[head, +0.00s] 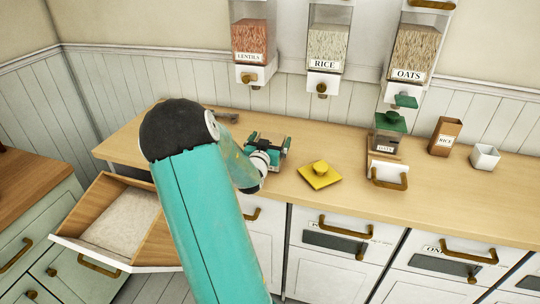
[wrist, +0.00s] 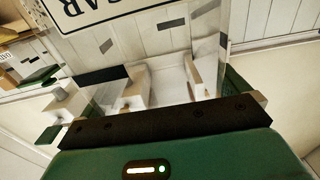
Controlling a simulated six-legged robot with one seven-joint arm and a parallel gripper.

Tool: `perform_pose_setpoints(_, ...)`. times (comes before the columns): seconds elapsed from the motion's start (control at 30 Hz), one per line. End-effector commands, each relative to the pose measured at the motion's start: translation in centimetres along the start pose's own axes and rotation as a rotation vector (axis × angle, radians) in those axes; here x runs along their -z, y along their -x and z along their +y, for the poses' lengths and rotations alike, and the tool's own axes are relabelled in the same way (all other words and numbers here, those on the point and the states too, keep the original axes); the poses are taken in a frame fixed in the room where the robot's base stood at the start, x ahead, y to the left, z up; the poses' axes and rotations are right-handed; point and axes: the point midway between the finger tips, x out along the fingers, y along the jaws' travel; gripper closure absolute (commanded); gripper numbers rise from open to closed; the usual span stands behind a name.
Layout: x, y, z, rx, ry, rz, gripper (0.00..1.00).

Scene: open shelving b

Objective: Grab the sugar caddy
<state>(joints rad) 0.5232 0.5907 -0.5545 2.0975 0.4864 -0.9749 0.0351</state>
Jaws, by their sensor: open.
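A clear-walled container, likely the sugar caddy (wrist: 155,55), fills the upper middle of the wrist view. It bears an upside-down, cut-off label (wrist: 100,8) with letters that fit "SUGAR". My gripper (wrist: 160,100) is open at the bottom of that view, close to the container. I cannot tell whether the fingers touch it. In the head view, my gripper (head: 268,150) is over the counter, left of the yellow lid. I cannot make out the caddy there; my arm covers part of the counter.
A yellow square lid (head: 320,176) lies on the wooden counter (head: 310,205). An oats dispenser (head: 414,52) hangs above a small container (head: 386,145). An open drawer (head: 160,247) juts out at left.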

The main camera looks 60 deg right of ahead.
Motion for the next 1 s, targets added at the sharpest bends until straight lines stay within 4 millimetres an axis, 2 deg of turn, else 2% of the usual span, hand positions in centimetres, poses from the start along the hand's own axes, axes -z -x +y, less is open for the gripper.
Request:
perform_pose_setpoints(0.17, 0.0, 0.0, 0.0, 0.000, 0.000, -0.001, 0.00)
perform_pose_setpoints(0.5, 0.0, 0.0, 0.0, 0.001, 0.000, 0.000, 0.65)
perform_pose_setpoints(0.83, 0.4, 0.0, 0.0, 0.000, -0.001, 0.003, 0.66)
perform_pose_setpoints(1.0, 1.8, 0.0, -0.1, 0.001, -0.002, 0.004, 0.66)
